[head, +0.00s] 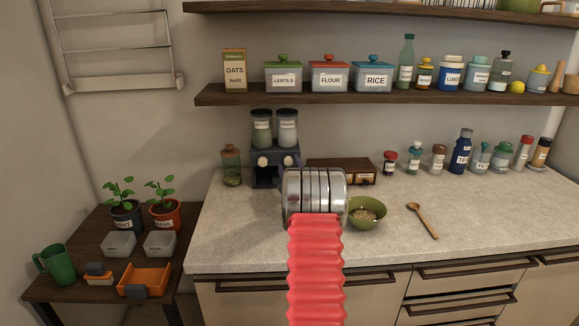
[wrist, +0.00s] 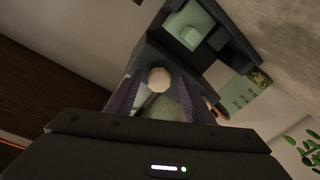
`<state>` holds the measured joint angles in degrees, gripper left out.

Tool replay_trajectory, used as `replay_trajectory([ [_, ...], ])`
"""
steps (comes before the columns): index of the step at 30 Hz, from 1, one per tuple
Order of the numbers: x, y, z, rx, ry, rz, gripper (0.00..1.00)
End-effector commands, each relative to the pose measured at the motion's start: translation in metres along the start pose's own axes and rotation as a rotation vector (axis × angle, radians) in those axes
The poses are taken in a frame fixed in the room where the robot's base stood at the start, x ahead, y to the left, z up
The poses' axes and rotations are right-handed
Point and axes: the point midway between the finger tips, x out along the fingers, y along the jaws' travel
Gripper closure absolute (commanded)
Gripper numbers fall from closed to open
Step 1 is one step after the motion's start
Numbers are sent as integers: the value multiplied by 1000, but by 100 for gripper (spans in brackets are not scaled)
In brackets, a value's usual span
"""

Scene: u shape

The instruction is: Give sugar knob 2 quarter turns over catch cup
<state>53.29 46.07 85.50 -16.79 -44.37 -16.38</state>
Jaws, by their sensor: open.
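The dark dispenser (head: 274,172) stands at the back of the counter with two labelled glass hoppers; their labels are too small to read surely. Two pale round knobs are on its front: the left knob (head: 263,161) and the right knob (head: 290,160). In the wrist view, which looks inverted, a pale knob (wrist: 158,80) shows between the fingers of my gripper (wrist: 156,96), which is open; contact cannot be told. A pale green cup-like thing (wrist: 190,30) sits in the dispenser's dark lower part. In the head view my arm hides the gripper and this cup.
A glass jar (head: 231,166) stands close left of the dispenser, and a wooden box (head: 340,170) close right. A green bowl (head: 367,213) and wooden spoon (head: 423,221) lie nearer right. The shelf (head: 390,94) hangs above. The counter's left front is clear.

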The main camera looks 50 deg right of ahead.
Motion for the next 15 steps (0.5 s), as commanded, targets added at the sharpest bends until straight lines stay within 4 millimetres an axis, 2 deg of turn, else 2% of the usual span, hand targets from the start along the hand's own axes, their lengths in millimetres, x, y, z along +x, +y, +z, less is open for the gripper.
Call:
replay_trajectory([
  [8, -2, 1, 0, 0, 1, 1, 53],
  [15, -20, 2, 0, 0, 0, 2, 53],
])
